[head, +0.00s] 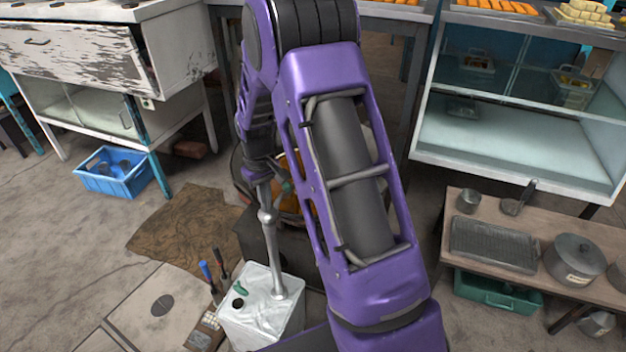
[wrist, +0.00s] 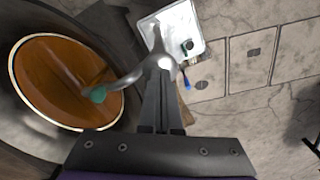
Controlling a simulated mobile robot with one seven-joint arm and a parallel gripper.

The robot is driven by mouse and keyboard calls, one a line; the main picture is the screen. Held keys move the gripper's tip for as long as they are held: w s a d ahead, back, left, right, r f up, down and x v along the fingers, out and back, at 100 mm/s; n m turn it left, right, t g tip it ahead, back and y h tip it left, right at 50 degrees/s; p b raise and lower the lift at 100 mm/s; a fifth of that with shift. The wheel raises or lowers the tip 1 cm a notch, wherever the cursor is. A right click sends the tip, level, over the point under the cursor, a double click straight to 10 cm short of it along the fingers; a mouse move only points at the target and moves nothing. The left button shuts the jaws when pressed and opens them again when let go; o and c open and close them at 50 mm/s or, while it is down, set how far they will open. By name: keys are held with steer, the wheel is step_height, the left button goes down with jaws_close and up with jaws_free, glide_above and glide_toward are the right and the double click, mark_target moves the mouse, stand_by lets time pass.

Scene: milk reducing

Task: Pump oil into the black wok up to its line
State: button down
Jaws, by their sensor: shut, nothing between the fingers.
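The black wok (wrist: 27,112) is at the left of the wrist view, holding orange-brown oil (wrist: 50,75). A pale ring line (wrist: 14,60) borders the oil closely; I cannot tell whether the oil touches it all round. In the head view my arm hides much of the wok. A silver pump (head: 271,245) stands on a white oil can (head: 255,322). Its spout (wrist: 130,80) reaches over the wok, its green tip (wrist: 97,95) above the oil. My gripper (wrist: 160,78) is shut and empty, its fingertips at the pump's top; contact is unclear.
Blue- and red-handled tools (head: 207,272) stand left of the can. A brown mat (head: 180,232) lies on the floor. A low wooden table (head: 520,212) with pots is at the right, and a blue crate (head: 116,180) at the left. Floor at the far left is clear.

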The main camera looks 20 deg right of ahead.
step_height(320, 180, up, 9)
steer(key=p, duration=0.6)
steer(key=shift+f, duration=0.2)
stand_by(0.5)
steer(key=shift+f+b, duration=2.85)
steer(key=shift+f, duration=1.65)
step_height(320, 180, up, 9)
steer(key=p, duration=0.6)
steer(key=shift+f, duration=0.1)
steer(key=shift+p, duration=0.3)
stand_by(0.4)
